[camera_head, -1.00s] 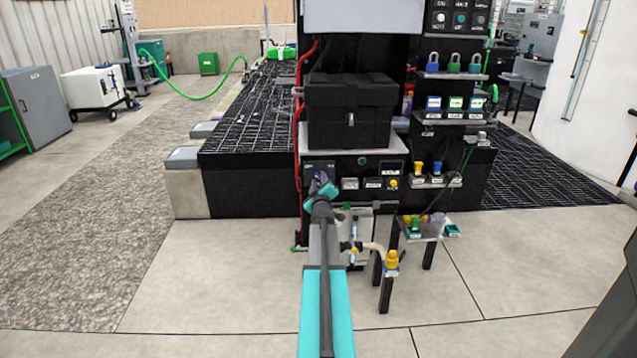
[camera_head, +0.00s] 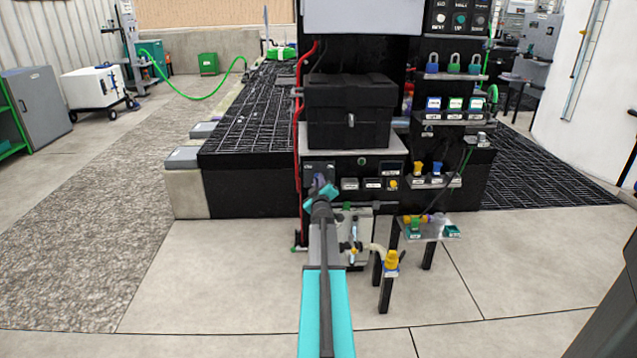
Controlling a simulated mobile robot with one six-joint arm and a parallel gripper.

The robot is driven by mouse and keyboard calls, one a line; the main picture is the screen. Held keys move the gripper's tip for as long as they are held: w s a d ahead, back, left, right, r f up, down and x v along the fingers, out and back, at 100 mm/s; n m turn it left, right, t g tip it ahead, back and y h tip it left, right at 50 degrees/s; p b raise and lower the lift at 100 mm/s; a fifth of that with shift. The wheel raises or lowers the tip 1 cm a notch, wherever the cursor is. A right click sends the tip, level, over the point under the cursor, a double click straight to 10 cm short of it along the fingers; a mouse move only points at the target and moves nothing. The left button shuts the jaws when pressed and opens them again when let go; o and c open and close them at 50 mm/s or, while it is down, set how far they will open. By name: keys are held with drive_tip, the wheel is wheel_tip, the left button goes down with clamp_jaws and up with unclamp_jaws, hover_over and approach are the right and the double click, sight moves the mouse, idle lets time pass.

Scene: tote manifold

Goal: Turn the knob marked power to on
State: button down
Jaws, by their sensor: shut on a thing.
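A dark control panel (camera_head: 340,168) faces me at the front of the black station, below a black box. The knob is at the panel's left end, and my gripper mostly hides it. My gripper (camera_head: 320,187) reaches straight out to that left end and is shut on the knob. The gripper is turned, with its teal part slanting up to the right. I cannot read the knob's mark or tell which way it points.
The black box (camera_head: 349,112) stands above the panel. A red hose (camera_head: 297,140) runs down just left of it. A small stand with a yellow fitting (camera_head: 391,259) and a small table (camera_head: 428,230) stand right of my arm.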

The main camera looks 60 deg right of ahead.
drive_tip(key=shift+r, duration=0.1)
drive_tip(key=shift+s+d+m+p, duration=0.15)
drive_tip(key=shift+m+p, duration=1.3)
drive_tip(key=shift+m, duration=1.5)
drive_tip(key=shift+s+d+m+p, duration=0.15)
drive_tip(key=shift+m+p, duration=1.35)
drive_tip(key=shift+m, duration=1.5)
drive_tip(key=shift+s+d+m+p, duration=0.15)
drive_tip(key=shift+m+p, duration=1.3)
drive_tip(key=shift+m, duration=1.5)
drive_tip(key=c, duration=1.8)
unclamp_jaws()
drive_tip(key=shift+a, duration=0.1)
